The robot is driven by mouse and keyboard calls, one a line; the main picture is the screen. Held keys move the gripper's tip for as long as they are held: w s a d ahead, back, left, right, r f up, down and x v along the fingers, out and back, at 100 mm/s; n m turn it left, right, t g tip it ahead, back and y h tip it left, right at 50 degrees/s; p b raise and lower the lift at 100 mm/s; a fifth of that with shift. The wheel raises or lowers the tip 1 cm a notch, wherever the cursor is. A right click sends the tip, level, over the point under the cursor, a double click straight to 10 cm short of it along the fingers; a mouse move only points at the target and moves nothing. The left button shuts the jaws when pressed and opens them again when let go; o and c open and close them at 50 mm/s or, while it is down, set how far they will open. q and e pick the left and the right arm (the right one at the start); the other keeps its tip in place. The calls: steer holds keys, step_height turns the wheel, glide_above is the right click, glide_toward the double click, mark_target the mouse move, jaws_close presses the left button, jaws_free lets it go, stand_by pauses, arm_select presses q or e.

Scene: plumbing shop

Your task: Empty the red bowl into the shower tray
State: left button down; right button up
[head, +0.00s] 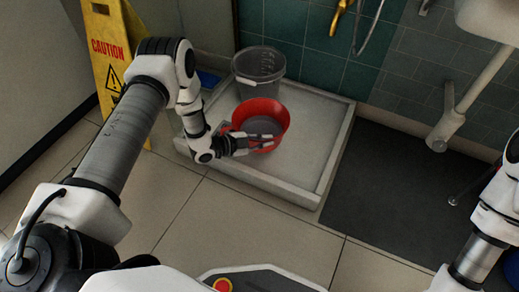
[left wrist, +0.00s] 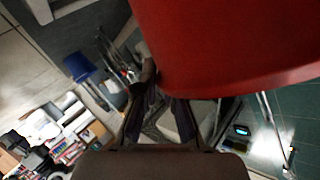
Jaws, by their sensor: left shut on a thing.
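The red bowl (head: 262,106) is over the shower tray (head: 312,135) in the head view, with its open side facing up toward me. Something greyish shows inside it; I cannot tell what it is or how much. My left gripper (head: 262,138) is shut on the bowl's near side. In the left wrist view the bowl's red wall (left wrist: 235,45) fills the upper right, close to the fingers (left wrist: 160,105). The white-rimmed shower tray lies on the floor against the tiled wall.
A clear grey bucket (head: 258,66) stands in the tray's back left corner, close behind the bowl. A yellow caution sign (head: 112,58) stands left of the tray. A dark mat (head: 385,185) lies to its right. A white basin (head: 490,18) and pipe are at upper right.

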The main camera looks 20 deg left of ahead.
arm_select(q)
steer(key=g+y+p, duration=0.1)
steer(key=p, duration=0.2)
steer(key=r+m+g+y+p, duration=0.1)
steer(key=g+y+p, duration=0.1)
steer(key=p, duration=0.1)
steer(key=r+g+y+p, duration=0.1)
steer(key=y+p, duration=0.1)
steer(key=p, duration=0.2)
steer(key=shift+s+d+r+m+g, duration=0.15)
steer(key=shift+s+r+m+g, duration=0.05)
steer(key=shift+m+g, duration=0.2)
steer(key=w+d+f+m+g+y+b, duration=0.1)
steer(key=w+d+f+g+y+b, duration=0.3)
steer(key=d+y+b, duration=0.3)
steer(key=g+y+b, duration=0.1)
steer(key=y+b, duration=0.2)
steer(key=b, duration=0.2)
steer(key=shift+d+g+y, duration=0.35)
steer(key=shift+g+y, duration=0.05)
stand_by(0.7)
